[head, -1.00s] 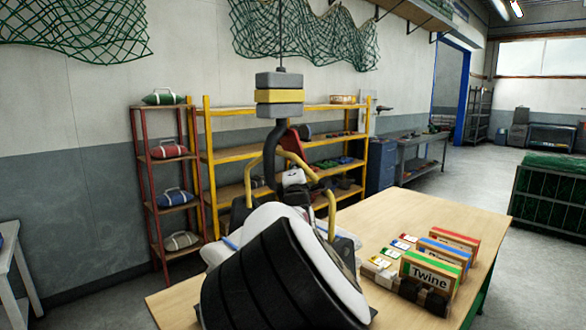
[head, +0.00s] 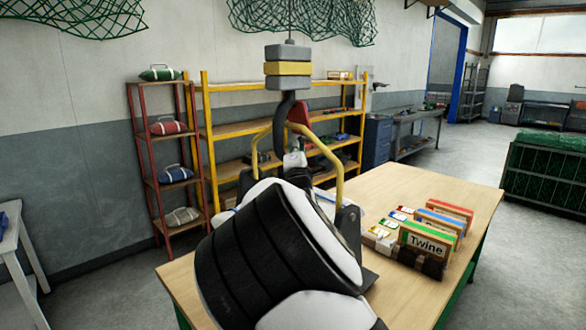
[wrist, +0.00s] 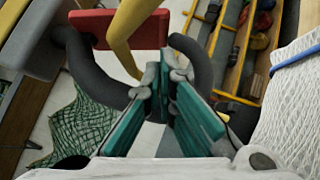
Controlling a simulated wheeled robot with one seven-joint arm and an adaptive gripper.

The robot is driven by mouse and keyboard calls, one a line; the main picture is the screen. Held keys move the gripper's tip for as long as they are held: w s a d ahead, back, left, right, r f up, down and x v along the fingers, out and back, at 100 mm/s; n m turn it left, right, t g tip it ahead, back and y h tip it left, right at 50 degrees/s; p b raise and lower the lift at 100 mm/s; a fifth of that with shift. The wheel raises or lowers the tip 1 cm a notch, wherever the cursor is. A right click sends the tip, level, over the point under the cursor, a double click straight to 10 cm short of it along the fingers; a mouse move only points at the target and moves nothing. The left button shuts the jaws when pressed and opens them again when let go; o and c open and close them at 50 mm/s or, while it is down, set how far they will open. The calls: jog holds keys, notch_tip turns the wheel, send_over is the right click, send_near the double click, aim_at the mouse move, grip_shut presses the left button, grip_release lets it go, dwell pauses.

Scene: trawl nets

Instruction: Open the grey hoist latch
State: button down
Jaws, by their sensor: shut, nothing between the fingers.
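The hoist (head: 288,68), a grey block with a yellow band, hangs above the table. Its dark hook (head: 284,112) points down, with a red latch piece (head: 298,111) at its side; I see no grey latch. The hook (wrist: 105,88) and red latch (wrist: 120,28) also show in the wrist view. A yellow handle (head: 335,160) passes through the hook, on a load mostly hidden by my arm. My gripper (wrist: 165,72) is shut and empty, its teal fingers beside the hook, below the red latch. In the head view, my gripper (head: 294,158) is partly hidden.
The wooden table (head: 400,285) bears twine boxes (head: 428,240) at right. A red shelf (head: 150,190) with several bags and a yellow shelf (head: 240,130) stand behind. White mesh with a blue stripe (wrist: 290,95) is close at right in the wrist view.

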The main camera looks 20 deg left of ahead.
jog(key=v, duration=0.8)
jog(key=shift+s+f, duration=0.2)
jog(key=shift+s, duration=0.1)
